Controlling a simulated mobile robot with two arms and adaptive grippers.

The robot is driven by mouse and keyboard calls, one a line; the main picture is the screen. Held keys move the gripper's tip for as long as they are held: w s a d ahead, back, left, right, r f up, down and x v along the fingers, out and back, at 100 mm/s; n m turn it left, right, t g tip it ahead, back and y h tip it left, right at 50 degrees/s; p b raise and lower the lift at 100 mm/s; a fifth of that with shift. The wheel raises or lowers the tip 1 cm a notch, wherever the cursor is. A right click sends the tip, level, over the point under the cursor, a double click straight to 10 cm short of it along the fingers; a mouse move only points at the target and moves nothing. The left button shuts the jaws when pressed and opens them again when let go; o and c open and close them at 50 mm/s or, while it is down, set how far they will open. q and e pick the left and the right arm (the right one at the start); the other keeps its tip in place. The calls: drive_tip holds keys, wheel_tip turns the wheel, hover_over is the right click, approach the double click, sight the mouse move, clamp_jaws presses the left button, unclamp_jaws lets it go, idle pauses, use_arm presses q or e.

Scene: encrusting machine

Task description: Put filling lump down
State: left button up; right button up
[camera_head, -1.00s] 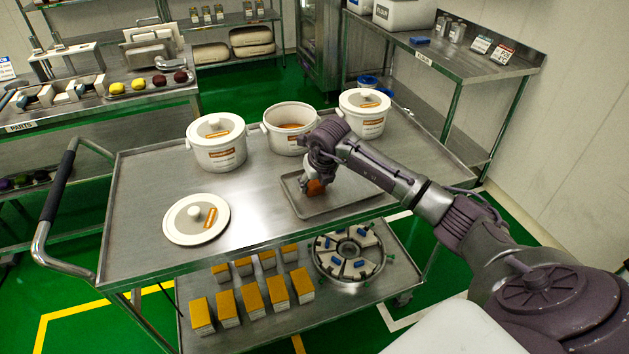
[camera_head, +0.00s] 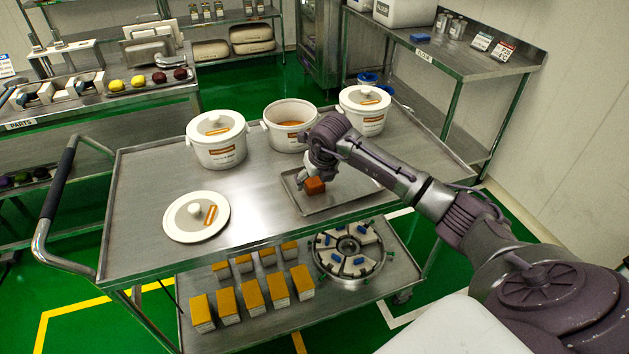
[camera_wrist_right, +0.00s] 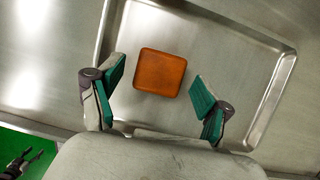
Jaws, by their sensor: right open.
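The filling lump (camera_head: 314,186) is an orange-brown block with rounded corners. It lies on the metal tray (camera_head: 338,205) on the cart top. In the right wrist view the lump (camera_wrist_right: 160,72) rests on the tray floor, just ahead of the fingertips. My right gripper (camera_head: 306,180) is low over the tray beside the lump. In the right wrist view the green-padded fingers of this gripper (camera_wrist_right: 157,88) are spread wide and touch nothing.
An open white pot (camera_head: 271,133) stands behind the tray, with lidded pots (camera_head: 217,150) (camera_head: 377,118) on both sides. Its loose lid (camera_head: 182,226) lies at the cart's front left. The lower shelf holds yellow-topped boxes (camera_head: 252,298) and a round fixture (camera_head: 372,268). The cart top between lid and tray is clear.

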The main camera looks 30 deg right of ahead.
drive_tip(key=b+v, duration=0.1)
drive_tip(key=v, duration=1)
drive_tip(key=shift+b, duration=0.4)
drive_tip(key=shift+a, duration=0.1)
